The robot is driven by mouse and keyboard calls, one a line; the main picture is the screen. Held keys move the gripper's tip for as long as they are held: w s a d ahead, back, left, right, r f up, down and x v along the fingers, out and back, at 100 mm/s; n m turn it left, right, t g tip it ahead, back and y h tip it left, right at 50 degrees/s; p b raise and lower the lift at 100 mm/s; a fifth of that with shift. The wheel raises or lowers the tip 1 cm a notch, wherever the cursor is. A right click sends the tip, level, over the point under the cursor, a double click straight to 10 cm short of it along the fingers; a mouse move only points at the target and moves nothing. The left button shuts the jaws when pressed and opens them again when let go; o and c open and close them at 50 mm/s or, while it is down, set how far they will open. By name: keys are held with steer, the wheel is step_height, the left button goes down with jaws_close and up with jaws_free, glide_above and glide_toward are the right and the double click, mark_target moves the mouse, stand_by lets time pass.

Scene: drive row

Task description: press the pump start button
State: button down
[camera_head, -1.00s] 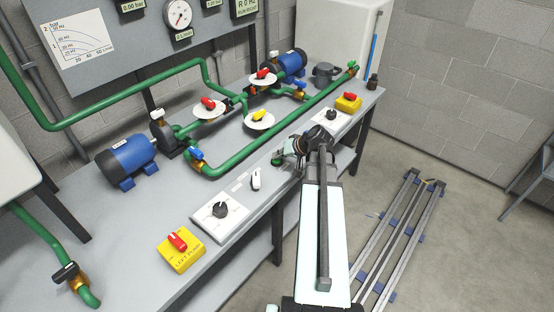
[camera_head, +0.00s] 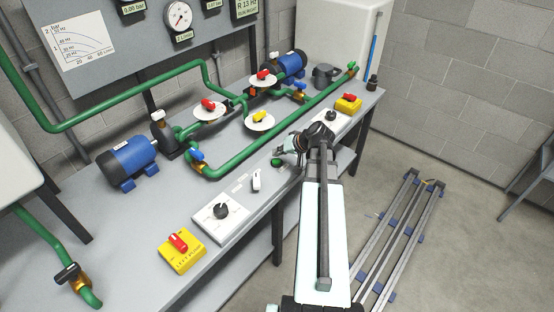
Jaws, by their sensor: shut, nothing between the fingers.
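The green pump start button (camera_head: 277,162) sits on the front strip of the bench, to the right of a white-handled switch (camera_head: 256,180). My gripper (camera_head: 281,151) is shut and empty. In the picture it is just above and beside the button, and the button's green top shows clear of the fingers. The exact gap between fingertips and button is hard to tell at this size. The display (camera_head: 244,9) at the top reads R 13 Hz.
Yellow boxes with red switches stand at the front left (camera_head: 182,250) and far right (camera_head: 348,104). White dial plates lie on the strip, one left (camera_head: 221,217). A green pipe (camera_head: 270,135) runs behind my gripper. Blue motors (camera_head: 127,162) stand on the bench.

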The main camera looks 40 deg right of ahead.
mark_target(278, 161)
steer(key=shift+r+p, duration=1.15)
steer(key=shift+r, duration=1.3)
